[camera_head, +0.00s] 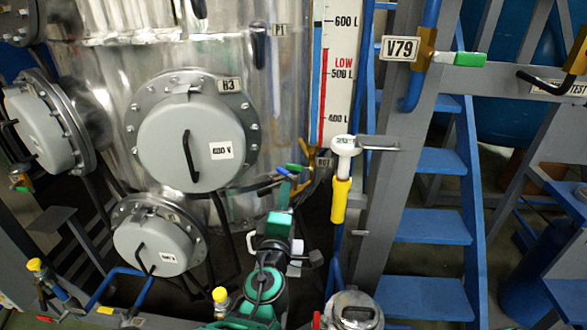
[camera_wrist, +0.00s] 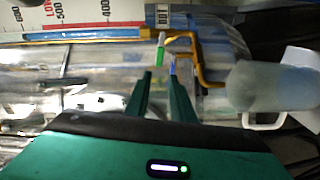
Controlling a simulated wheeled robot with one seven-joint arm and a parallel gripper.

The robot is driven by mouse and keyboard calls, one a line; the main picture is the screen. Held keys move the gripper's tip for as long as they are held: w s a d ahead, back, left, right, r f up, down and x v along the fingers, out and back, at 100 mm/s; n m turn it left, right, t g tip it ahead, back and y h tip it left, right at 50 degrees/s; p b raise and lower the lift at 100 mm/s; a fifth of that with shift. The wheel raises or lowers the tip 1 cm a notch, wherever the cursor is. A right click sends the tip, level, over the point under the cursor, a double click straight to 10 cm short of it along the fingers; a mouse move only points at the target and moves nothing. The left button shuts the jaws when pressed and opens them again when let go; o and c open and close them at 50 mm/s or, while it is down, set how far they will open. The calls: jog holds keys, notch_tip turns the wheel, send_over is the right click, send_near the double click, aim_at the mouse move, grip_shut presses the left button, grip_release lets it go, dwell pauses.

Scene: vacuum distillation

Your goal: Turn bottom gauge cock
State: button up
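The bottom gauge cock (camera_head: 308,170) is brass, beside the "BOT" tag (camera_head: 324,160) at the foot of the level gauge (camera_head: 333,80). The handles lie near and between the fingertips, the blue one close to the right tip. I cannot tell whether they touch. In the head view my gripper (camera_head: 291,190) is just below the handles, partly hidden by my arm.
A steel tank (camera_head: 110,90) with round grey covers stands behind and left. A white-topped yellow fitting (camera_head: 341,195) stands close right of my gripper. A whitish cylinder (camera_wrist: 268,85) is right in the wrist view. Blue stairs (camera_head: 432,226) and a grey post (camera_head: 385,150) are farther right.

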aim_at(293, 169)
jog(key=w+d, duration=0.1)
jog(key=w, duration=0.2)
jog(key=w+d, duration=0.1)
jog(key=w, duration=0.6)
jog(key=shift+w+d, duration=0.3)
jog(key=shift+d, duration=0.1)
jog(key=shift+c, duration=0.4)
grip_shut()
